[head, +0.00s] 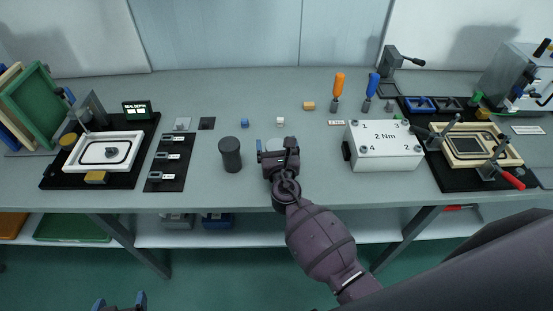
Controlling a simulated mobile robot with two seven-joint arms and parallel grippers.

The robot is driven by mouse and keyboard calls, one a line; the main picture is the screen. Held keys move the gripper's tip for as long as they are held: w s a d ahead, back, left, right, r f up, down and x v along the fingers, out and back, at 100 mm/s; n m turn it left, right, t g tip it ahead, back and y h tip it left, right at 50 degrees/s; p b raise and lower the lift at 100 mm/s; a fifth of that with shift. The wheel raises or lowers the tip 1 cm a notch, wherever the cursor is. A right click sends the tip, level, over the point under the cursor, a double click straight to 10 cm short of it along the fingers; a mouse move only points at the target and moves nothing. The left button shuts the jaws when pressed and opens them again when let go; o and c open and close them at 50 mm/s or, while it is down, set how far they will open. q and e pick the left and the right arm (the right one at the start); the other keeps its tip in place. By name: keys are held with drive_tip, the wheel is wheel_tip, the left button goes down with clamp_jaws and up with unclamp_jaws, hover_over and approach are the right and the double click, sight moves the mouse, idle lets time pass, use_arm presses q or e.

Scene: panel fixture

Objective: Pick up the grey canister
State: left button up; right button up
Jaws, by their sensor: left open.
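The grey canister (230,155) is a dark grey cylinder standing upright on the bench, left of the bench's middle. My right gripper (275,146) is over the bench just right of the canister, apart from it. Its fingers look spread, with a small pale round thing showing between them; I cannot tell whether they touch it. My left gripper (120,302) is open and empty at the bottom edge of the view, low in front of the bench and far from the canister. Most of the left arm is out of view.
A black board with labelled blocks (169,163) lies left of the canister. Small cubes, including a blue one (245,123), sit behind it. A white 2 Nm box (383,147) and screwdrivers (338,88) stand to the right. The bench's front edge (230,207) is clear near the canister.

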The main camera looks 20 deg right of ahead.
drive_tip(key=c, duration=1.2)
drive_tip(key=shift+c, duration=0.2)
